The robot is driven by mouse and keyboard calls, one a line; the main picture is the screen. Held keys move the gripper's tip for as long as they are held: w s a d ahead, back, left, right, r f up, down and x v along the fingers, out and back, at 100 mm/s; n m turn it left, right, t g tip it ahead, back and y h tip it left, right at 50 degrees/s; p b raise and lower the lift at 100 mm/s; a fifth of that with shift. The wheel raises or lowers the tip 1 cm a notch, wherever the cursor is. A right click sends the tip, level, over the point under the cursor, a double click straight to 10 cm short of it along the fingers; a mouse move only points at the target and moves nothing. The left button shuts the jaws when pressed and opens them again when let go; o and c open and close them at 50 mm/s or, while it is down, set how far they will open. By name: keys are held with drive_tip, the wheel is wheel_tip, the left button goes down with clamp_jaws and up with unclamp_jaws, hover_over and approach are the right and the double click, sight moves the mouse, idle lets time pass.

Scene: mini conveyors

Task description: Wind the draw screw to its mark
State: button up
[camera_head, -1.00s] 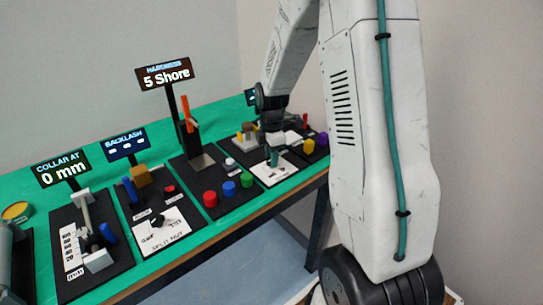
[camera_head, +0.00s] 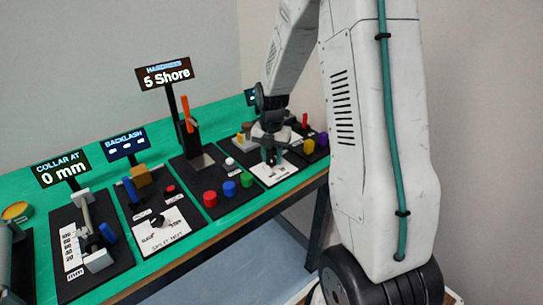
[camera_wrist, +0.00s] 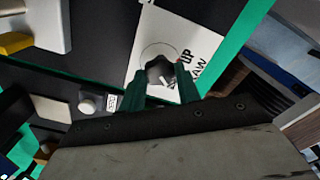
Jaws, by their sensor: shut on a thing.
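The draw screw's dark knob (camera_wrist: 158,70) stands on a white card (camera_wrist: 185,28) with a thin circle drawn around it and dark lettering, partly hidden, beside it. My gripper (camera_wrist: 160,78) is shut on the knob, with one teal finger on each side. The mark cannot be made out clearly. In the head view my gripper (camera_head: 272,155) points down over the white card (camera_head: 284,172) on the panel near the bench's right end. The knob is hidden there by the fingers.
Red, blue and green cylinders (camera_head: 229,188) stand just left of the gripper. Yellow and purple ones (camera_head: 309,146) stand to its right. A white button (camera_wrist: 87,106) lies left of the fingers.

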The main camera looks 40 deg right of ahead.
sight(271, 159)
drive_tip(key=shift+w+n, duration=0.1)
drive_tip(key=shift+n, duration=0.7)
drive_tip(key=o, duration=1)
drive_tip(key=shift+c, duration=0.2)
wheel_tip(271, 159, up, 8)
drive_tip(key=shift+f, duration=0.1)
